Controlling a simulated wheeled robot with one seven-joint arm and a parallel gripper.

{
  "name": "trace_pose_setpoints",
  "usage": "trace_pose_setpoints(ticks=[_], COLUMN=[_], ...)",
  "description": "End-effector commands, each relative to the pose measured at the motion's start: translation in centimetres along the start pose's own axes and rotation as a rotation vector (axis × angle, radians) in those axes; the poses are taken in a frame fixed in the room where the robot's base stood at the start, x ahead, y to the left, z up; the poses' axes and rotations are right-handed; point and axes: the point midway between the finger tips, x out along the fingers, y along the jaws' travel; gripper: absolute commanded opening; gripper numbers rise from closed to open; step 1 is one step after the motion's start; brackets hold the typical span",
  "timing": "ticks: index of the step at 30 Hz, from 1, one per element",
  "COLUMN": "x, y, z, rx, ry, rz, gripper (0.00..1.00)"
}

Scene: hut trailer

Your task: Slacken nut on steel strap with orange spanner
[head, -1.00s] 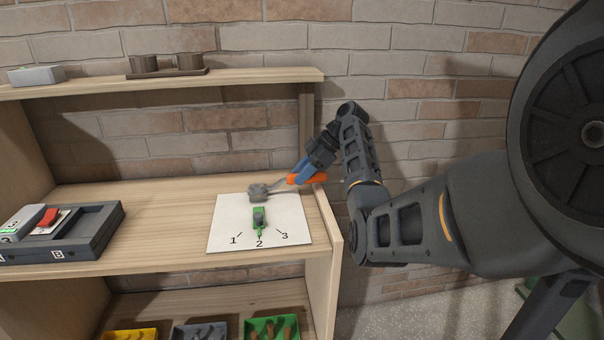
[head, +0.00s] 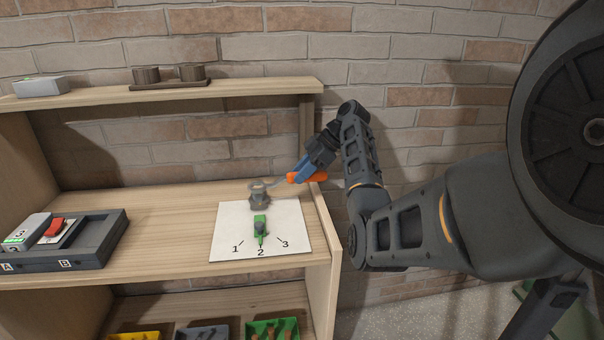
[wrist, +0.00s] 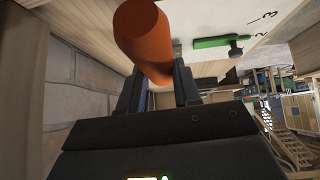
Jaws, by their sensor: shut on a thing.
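My gripper (head: 302,172) is shut on the orange handle (head: 307,177) of the spanner, at the right end of the shelf. The handle also fills the top of the wrist view (wrist: 143,35), between the fingers (wrist: 160,88). The spanner's grey shaft reaches left to a small grey fitting (head: 260,201) at the card's back edge. Its head lies at the fitting's top; I cannot tell whether it is seated around the nut. The strap is too small to make out clearly. A green pointer (head: 260,228) in front points at mark 2.
The white card (head: 290,243) carries marks 1, 2 and 3. A dark tray (head: 90,252) is at the left. The shelf's upright (head: 307,130) is close to my gripper. Several coloured bins, including a green one (head: 252,329), are below. The shelf between tray and card is clear.

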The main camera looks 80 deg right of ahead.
Motion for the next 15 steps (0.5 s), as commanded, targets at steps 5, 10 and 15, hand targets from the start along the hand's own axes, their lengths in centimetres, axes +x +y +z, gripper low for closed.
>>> trace_pose_setpoints(ticks=[5,10,15], x=[-0.6,-2.2,-3.8], y=[0.0,0.1,0.2], z=[-0.5,-1.9,-3.3], rx=[0.0,-0.001,0.0], ry=[0.0,0.0,0.0], rz=[0.0,0.001,0.001], gripper=[0.0,0.0,0.0])
